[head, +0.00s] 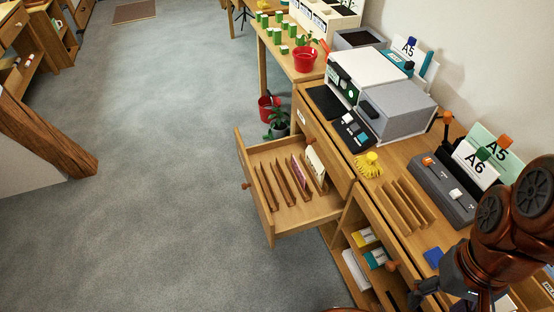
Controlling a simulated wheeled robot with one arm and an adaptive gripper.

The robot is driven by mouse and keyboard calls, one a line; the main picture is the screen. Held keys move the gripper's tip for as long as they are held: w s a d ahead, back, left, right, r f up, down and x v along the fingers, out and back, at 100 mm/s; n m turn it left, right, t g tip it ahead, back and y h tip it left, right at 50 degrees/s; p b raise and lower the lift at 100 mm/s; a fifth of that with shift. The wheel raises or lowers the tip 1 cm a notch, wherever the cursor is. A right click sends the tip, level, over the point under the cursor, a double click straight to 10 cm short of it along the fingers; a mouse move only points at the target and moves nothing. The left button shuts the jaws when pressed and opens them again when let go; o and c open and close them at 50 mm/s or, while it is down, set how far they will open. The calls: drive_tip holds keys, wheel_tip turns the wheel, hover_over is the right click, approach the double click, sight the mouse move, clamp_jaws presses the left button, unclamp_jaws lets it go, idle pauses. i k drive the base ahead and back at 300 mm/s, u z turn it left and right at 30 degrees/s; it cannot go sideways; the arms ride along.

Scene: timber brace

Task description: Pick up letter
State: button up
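An open drawer (243,167) juts out from the wooden desk. Inside it are several upright wooden dividers. A cream letter-like item (315,162) stands upright in the rightmost slot. A thin pinkish-white item (299,172) stands in the slot beside it. Which of these is the letter I cannot tell for sure. My gripper (428,290) is at the lower right, over the desk's near part, well apart from the drawer. Its fingers are small and partly hidden by my arm, so I cannot tell whether they are open.
On the desk are a grey machine (395,108), a yellow spiky object (368,165), an empty wooden rack (405,205) and a dark stand (445,187) with A5 and A6 cards. An open shelf (352,238) lies below. A wooden beam (45,137) leans at left. The grey floor between is clear.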

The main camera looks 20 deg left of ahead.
sight(295, 167)
drive_tip(key=z, duration=2.2)
drive_tip(key=k, duration=1.75)
drive_tip(key=u, duration=2.05)
